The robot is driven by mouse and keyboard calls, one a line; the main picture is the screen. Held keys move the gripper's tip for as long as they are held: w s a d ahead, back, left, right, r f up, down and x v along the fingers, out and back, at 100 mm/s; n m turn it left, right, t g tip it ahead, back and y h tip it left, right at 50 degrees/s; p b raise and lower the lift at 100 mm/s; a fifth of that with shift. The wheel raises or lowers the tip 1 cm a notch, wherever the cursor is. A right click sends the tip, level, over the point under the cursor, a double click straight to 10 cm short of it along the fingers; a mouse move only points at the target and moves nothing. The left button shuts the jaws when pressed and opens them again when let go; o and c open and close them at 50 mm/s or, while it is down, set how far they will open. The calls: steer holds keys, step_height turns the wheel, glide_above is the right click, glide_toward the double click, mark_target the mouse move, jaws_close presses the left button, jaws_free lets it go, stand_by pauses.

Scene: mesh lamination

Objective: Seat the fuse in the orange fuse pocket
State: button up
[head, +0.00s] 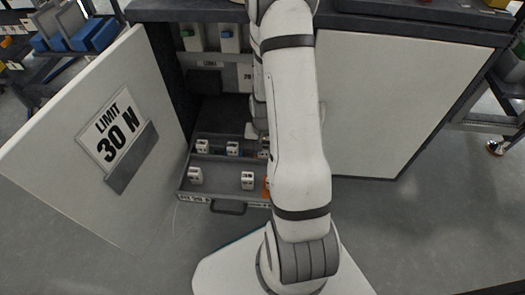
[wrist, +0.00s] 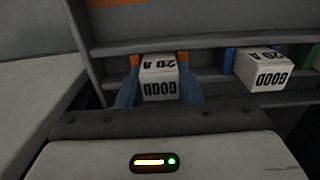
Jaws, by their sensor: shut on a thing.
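In the wrist view my gripper (wrist: 158,88) has two blue fingers with orange tips. It is shut on a white fuse (wrist: 159,77) marked "20 A", upside down in the picture. The held fuse shows in front of a grey shelf or drawer edge. An orange patch (wrist: 118,3) lies at the top left of the wrist view; I cannot tell whether it is the pocket. In the head view an orange part (head: 267,187) shows beside my arm in the pulled-out drawer, mostly hidden. My gripper is hidden behind my arm there.
Another white block (wrist: 262,70) marked "20 A GOOD" stands to the right in the wrist view. The drawer (head: 220,190) holds several white fuses (head: 247,180). An open door (head: 80,150) stands left, a closed panel (head: 400,100) right.

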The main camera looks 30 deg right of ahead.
steer(key=o, duration=1)
steer(key=shift+r, duration=0.1)
steer(key=shift+r, duration=0.1)
step_height(320, 180, up, 12)
steer(key=p, duration=0.5)
steer(key=s+a+r+n, duration=0.2)
steer(key=s+a+r, duration=0.2)
steer(key=r, duration=0.2)
steer(key=s+a+r+n, duration=0.2)
steer(key=s+a+r, duration=0.2)
steer(key=r, duration=0.2)
steer(key=s+a+r+n+t, duration=0.1)
steer(key=s+a+r+n, duration=0.1)
steer(key=s+a+r, duration=0.2)
steer(key=shift+a+r+n, duration=0.2)
steer(key=shift+r, duration=0.6)
steer(key=shift+a+r+n, duration=0.2)
steer(key=shift+r, duration=0.6)
